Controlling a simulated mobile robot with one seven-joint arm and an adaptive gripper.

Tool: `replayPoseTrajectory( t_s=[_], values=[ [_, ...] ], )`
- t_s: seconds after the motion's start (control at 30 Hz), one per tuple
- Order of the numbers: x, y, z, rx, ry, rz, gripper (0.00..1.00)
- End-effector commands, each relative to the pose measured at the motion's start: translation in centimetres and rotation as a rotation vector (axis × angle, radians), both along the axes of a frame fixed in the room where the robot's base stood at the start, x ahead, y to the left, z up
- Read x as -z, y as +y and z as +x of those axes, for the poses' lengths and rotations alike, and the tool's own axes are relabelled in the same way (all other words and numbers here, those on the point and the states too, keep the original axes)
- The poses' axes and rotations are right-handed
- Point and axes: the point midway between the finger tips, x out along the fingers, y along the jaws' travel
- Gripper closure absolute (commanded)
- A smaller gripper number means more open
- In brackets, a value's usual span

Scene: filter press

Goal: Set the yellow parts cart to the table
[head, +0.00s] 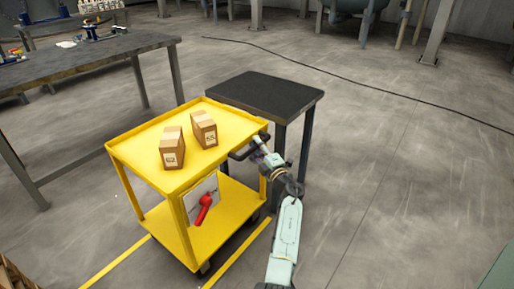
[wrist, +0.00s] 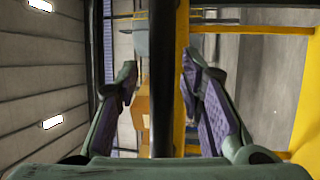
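The yellow parts cart (head: 232,215) stands upright in the head view, with two small cartons (head: 172,148) (head: 204,129) on its top shelf. A red object (head: 204,208) shows at the lower level. My gripper (head: 255,145) is at the cart's right end, at its dark handle (head: 236,154). In the wrist view the black handle bar (wrist: 168,80) runs between my two fingers. The fingers are apart, with a gap on the bar's left side, so they look open around it. A small black table (head: 265,94) stands just behind the cart.
A long dark workbench (head: 85,60) with tools stands at the left, apart from the cart. Yellow floor lines (head: 240,252) flank the cart. A black cable (head: 370,88) crosses the floor.

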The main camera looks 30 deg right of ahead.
Motion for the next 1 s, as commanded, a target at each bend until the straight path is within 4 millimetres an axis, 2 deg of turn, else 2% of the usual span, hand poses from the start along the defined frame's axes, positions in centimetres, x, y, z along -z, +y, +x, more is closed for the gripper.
replayPoseTrajectory(
  t_s=[0.37,0.47,0.8,1.0],
  values=[
    [0.2,0.1,-0.5,-0.002,0.001,0.001,0.62],
    [0.5,0.1,-1.8,0.000,0.001,0.000,0.62],
    [1.7,0.5,-8.7,0.001,0.001,0.000,0.62],
    [2.2,0.6,-11.2,-0.001,0.000,0.001,0.62]
  ],
)
